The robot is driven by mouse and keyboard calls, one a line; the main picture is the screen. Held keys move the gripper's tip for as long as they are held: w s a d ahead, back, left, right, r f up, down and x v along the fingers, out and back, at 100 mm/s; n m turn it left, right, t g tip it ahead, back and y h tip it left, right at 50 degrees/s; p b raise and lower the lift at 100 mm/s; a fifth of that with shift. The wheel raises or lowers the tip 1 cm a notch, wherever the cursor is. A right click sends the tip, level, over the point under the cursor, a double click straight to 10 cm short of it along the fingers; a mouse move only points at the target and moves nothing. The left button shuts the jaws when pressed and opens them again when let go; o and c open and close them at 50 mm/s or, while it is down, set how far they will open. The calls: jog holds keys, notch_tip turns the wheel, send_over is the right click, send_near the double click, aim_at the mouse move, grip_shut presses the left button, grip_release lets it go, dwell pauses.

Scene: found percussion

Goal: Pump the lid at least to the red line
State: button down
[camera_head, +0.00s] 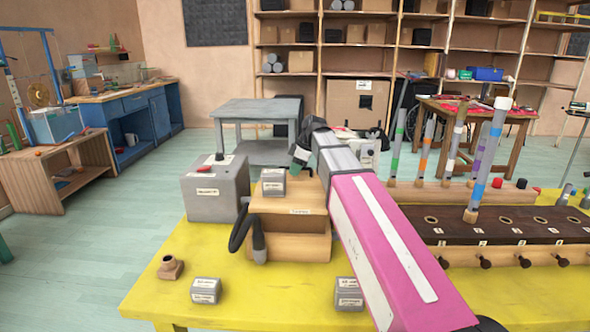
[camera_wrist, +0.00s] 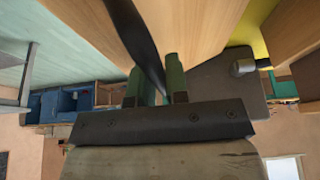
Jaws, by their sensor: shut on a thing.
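A wooden bellows box (camera_head: 290,203) with a white label stands on the yellow table, its lid on top. My gripper (camera_head: 301,157) is at the lid's far edge, mostly hidden behind my arm. In the wrist view my gripper's (camera_wrist: 154,84) two green fingers are shut on a dark handle-like strip (camera_wrist: 144,40) between wooden faces. Its full shape is hidden. A small grey labelled block (camera_head: 273,183) sits on the lid. No red line can be made out on the box.
A grey labelled box (camera_head: 215,190) stands left of the bellows, with a dark hose (camera_head: 238,236) between them. Two grey blocks (camera_head: 206,290) (camera_head: 349,294) and a small brown fitting (camera_head: 171,267) lie in front. A dark rack (camera_head: 495,229) with upright tubes is right.

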jog(key=shift+w+f, duration=0.4)
